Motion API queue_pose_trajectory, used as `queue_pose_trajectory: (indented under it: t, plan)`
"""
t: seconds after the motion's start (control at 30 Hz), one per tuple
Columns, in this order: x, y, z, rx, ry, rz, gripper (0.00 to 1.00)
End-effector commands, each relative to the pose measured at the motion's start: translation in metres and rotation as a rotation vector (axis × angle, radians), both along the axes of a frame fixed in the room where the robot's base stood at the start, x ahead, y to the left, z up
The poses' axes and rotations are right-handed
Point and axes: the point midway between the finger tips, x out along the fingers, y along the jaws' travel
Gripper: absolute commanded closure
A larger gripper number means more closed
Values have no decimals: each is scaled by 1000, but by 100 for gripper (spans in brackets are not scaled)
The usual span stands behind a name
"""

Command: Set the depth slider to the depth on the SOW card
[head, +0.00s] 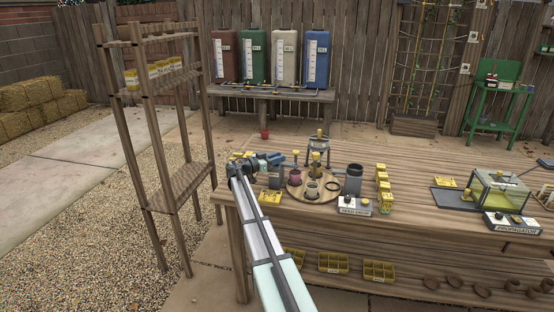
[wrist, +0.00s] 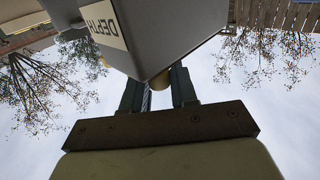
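The grey box lettered DEPTH (wrist: 105,25) fills the top of the wrist view, its label upside down. A small yellowish knob (wrist: 160,79) shows at its lower edge, between the two fingers of my gripper (wrist: 160,90). The fingers stand apart with sky between them behind the knob; whether they press on it I cannot tell. In the head view my gripper (head: 277,160) is at the left end of the bench, beside a small grey box (head: 275,179). A yellow card (head: 270,197) lies at the front edge; its text is too small to read. The slider's scale is hidden.
Right of my gripper are a round wooden tray (head: 293,191) with pots, a dark cylinder (head: 353,178) and a white labelled box (head: 354,206). A propagator (head: 498,190) stands farther right. A wooden shelf rack (head: 177,190) rises left of the bench.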

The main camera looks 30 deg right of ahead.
Motion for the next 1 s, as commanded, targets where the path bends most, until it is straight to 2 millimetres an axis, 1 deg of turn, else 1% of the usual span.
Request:
queue_pose_trajectory:
  t: [0.03,0.2,0.6,0.67,0.9,1.0]
  plan:
    - [0,0,0,0,0,0,84]
    - [0,0,0,0,0,0,100]
    - [2,-1,0,0,0,0,100]
    - [6,-4,0,0,0,0,100]
    - [31,-30,0,0,0,-2,100]
    - [33,-33,0,-1,0,-2,100]
